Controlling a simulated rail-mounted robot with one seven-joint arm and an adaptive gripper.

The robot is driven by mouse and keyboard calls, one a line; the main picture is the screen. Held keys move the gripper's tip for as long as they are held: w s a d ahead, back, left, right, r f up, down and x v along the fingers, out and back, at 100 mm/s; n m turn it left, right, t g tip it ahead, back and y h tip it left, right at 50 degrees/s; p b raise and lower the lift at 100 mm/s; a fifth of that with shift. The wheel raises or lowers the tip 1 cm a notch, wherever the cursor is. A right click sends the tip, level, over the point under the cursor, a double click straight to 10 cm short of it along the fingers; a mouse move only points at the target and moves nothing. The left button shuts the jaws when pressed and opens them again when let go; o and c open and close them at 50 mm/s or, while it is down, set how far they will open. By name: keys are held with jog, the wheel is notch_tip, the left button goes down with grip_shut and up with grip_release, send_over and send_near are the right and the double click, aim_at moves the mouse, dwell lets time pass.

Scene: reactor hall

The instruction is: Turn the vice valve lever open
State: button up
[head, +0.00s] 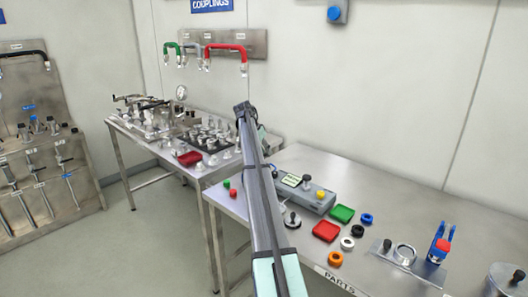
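My arm reaches from the bottom middle of the head view toward the far bench (222,174). My gripper (243,108) is the dark end of the arm, above the right end of that bench. Its fingers are too small to tell open from shut, and I see nothing clearly held. A metal assembly with dark bars (142,106) stands at the left of the far bench; it may be the vice with the valve, but the lever is too small to make out. My gripper is well to the right of it. My arm hides part of the far bench.
The near parts bench (390,210) holds a grey button box (305,192), a green tray (342,214), a red tray (326,231), several rings and a blue fixture (438,243). Hoses (225,47) hang on the wall. A tool panel (40,140) stands left. Floor is free between.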

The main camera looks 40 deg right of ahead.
jog(key=v, duration=1.2)
jog(key=shift+r, duration=0.1)
